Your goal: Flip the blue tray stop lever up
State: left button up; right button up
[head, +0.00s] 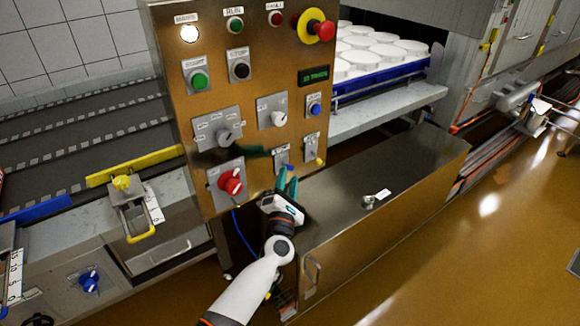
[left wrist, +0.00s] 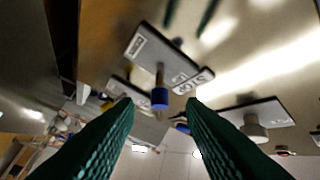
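The blue-tipped lever (left wrist: 160,97) stands out from a small labelled plate (left wrist: 160,53) in the left wrist view, ahead of and between my fingertips. In the head view its plate (head: 282,157) is low on the steel control panel, and the lever is largely hidden by my fingers; it appears to hang downward. My left gripper (head: 286,180) is just below that plate, its teal fingers pointing up at the panel. In the left wrist view the fingers of my left gripper (left wrist: 160,112) are apart, with nothing between them. My right gripper is not in view.
Beside the lever is a yellow-tipped toggle (head: 318,161). A red rotary switch (head: 231,182) and a black selector (head: 224,135) are to its left, a white selector (head: 278,118) above. A steel box (head: 385,185) stands below right of the panel (head: 175,60).

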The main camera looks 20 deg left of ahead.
aim_at(290, 170)
pick_arm(q)
jog(key=x, duration=0.4)
jog(key=shift+w, duration=0.35)
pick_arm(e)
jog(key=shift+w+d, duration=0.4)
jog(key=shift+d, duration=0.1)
